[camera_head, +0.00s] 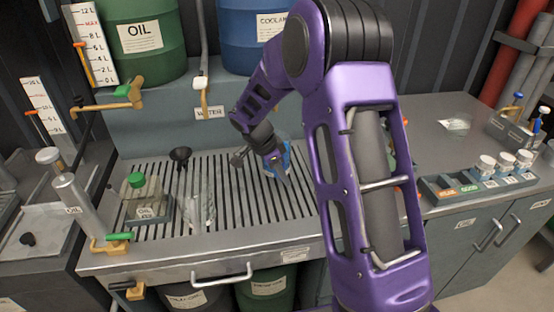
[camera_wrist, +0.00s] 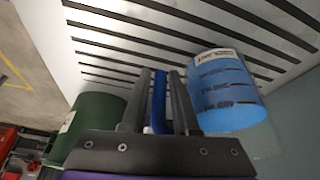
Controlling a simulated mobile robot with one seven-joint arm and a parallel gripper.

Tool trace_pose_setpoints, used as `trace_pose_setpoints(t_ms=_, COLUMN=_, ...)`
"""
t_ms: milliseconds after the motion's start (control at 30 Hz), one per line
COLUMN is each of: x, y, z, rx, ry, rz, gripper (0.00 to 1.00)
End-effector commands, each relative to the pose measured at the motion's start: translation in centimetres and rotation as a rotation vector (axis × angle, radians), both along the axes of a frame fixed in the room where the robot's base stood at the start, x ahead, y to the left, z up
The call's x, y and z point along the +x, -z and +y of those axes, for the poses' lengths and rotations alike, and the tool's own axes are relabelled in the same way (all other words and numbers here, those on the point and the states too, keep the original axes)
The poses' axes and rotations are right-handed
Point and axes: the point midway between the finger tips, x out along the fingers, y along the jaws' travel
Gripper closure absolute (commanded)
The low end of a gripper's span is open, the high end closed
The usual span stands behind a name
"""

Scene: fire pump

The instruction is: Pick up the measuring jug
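The measuring jug (camera_wrist: 225,90) is clear with dark scale marks and a label, and looks blue over most of its body. In the head view the jug (camera_head: 287,158) is at the back right of the slatted drain top, partly hidden by my gripper (camera_head: 274,165). In the wrist view, my gripper (camera_wrist: 160,100) has a dark finger close on each side of the jug's blue handle (camera_wrist: 159,98), with little or no gap. Whether the jug touches the slats is unclear.
A clear vessel (camera_head: 199,208), a dark funnel (camera_head: 180,155) and a green-capped oil can (camera_head: 146,203) stand left on the drain top. Oil (camera_head: 146,60) and coolant (camera_head: 240,45) barrels stand behind. A tray of jars (camera_head: 470,188) is at right; much counter there is clear.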

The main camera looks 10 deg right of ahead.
Motion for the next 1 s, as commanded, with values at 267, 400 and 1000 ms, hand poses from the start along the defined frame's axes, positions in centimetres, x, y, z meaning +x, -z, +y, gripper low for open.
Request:
trace_pose_setpoints(t_ms=267, x=0.01, y=-0.04, z=0.01, rx=0.000, ry=0.000, rz=0.000, gripper=1.00)
trace_pose_setpoints(t_ms=400, x=0.01, y=-0.05, z=0.00, rx=0.000, ry=0.000, rz=0.000, gripper=1.00)
trace_pose_setpoints(t_ms=1000, x=0.02, y=-0.09, z=0.01, rx=0.000, ry=0.000, rz=-0.001, gripper=1.00)
